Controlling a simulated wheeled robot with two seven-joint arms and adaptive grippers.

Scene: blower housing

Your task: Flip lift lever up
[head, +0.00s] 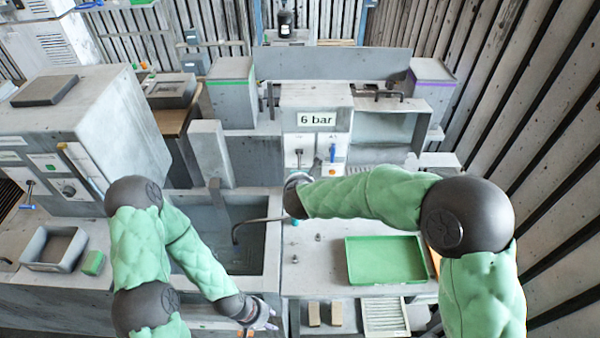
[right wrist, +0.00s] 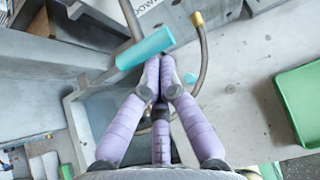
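A lever with a teal cylindrical grip (right wrist: 146,48) on a grey bar lies just beyond the fingertips of my right gripper (right wrist: 152,66) in the right wrist view. The purple fingers are drawn together with nothing visible between them; I cannot tell whether they touch the grip. In the head view a small teal bit of it (head: 295,221) shows below my right gripper (head: 297,186), beside the basin's right edge. No label marks it as the lift lever. My left gripper (head: 264,318) is low at the basin's front, small and partly hidden; its opening is unclear.
A grey basin (head: 272,262) holds a bent dark pipe (head: 258,220). A green tray (head: 385,260) stands on the right bench. A panel under the "6 bar" sign (head: 316,119) carries a blue handle (head: 332,153). A hose with a brass end (right wrist: 198,20) curves near my right fingers.

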